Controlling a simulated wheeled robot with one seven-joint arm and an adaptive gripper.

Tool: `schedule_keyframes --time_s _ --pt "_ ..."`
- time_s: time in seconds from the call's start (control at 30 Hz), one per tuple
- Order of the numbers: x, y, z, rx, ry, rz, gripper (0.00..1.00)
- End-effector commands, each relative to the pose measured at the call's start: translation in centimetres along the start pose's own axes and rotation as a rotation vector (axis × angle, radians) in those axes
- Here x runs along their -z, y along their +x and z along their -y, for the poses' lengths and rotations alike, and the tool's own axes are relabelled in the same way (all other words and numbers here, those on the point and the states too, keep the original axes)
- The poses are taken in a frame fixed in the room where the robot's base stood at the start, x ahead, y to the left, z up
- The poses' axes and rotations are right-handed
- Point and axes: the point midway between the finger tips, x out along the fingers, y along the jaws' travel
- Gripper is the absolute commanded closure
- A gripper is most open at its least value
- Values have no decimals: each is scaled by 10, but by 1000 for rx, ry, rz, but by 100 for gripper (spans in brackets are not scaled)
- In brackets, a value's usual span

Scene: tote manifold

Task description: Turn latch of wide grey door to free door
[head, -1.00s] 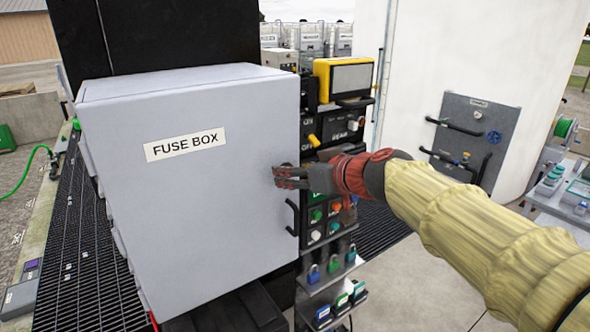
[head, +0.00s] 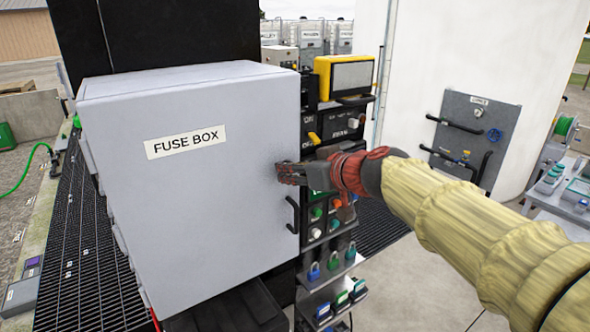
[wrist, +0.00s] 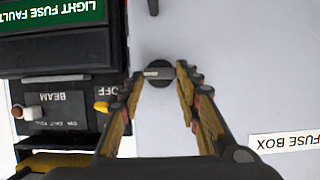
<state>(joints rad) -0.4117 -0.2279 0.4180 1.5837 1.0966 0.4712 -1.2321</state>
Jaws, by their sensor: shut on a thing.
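The wide grey door (head: 180,220) of the fuse box, with its "FUSE BOX" label, faces me in the head view and looks shut. Its latch, a small round dark knob (wrist: 158,74) with a pale pointer mark, sits near the door's edge. In the wrist view the pointer lies about level across the picture. My gripper (head: 281,173) is at that edge, shut on the latch. In the wrist view its two fingers (wrist: 160,80) stand on either side of the knob. In the head view the fingers mostly hide the latch.
A black door handle (head: 292,214) is just below the latch. A dark control panel (head: 340,125) with switches and buttons adjoins the door edge on the right. Padlocks (head: 333,262) hang below it. Open floor lies at the lower right.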

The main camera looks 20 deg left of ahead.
Motion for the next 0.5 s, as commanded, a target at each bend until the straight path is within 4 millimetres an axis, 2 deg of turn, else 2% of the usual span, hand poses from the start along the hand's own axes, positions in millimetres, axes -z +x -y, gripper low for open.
schedule_keyframes --time_s 0.13,0.5 --pt "0 0 0 0 0 0 92" --pt "-3 1 -2 23 58 -1 92"
